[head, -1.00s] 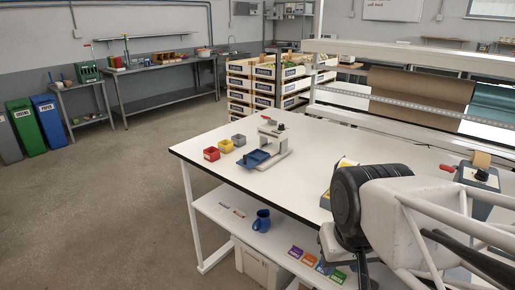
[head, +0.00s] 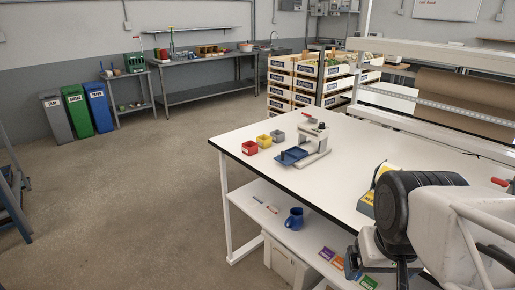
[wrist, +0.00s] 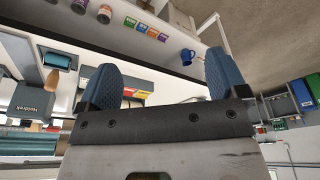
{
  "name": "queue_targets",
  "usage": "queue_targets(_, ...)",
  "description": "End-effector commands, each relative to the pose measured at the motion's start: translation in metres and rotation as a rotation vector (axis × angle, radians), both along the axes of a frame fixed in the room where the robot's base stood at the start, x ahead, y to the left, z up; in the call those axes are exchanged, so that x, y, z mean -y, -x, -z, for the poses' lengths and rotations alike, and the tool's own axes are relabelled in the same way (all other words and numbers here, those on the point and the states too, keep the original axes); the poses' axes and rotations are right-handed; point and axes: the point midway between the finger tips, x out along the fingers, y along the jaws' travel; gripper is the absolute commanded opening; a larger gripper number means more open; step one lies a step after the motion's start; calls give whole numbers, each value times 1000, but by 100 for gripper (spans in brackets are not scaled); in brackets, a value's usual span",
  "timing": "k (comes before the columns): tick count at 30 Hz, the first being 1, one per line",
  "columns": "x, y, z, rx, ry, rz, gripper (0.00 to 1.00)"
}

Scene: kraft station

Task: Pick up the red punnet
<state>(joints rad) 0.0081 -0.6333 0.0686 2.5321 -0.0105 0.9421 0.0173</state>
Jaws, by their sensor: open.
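The red punnet (head: 249,147) is a small open box on the white table (head: 345,182), near its far left corner in the head view. It stands at the left end of a short row, beside a yellow punnet (head: 263,141) and a grey punnet (head: 277,136). My gripper (wrist: 160,82) shows in the wrist view with its two blue ridged fingers wide apart and nothing between them. My arm is at the right of the head view, well apart from the red punnet. I cannot pick out the red punnet in the wrist view.
A device with a blue tray (head: 292,155) stands just right of the punnets. A blue mug (head: 294,218) and coloured cards are on the lower shelf. Stacked crates (head: 292,82) stand behind the table. The floor (head: 150,190) left of the table is clear.

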Motion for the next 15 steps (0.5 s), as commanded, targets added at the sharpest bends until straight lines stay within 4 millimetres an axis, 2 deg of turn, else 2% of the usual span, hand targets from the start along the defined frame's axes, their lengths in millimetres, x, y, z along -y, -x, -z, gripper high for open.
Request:
queue_targets(8,-2,-14,-9,-5,-4,13,92)
queue_targets(15,-7,-53,-29,-16,-16,49,92)
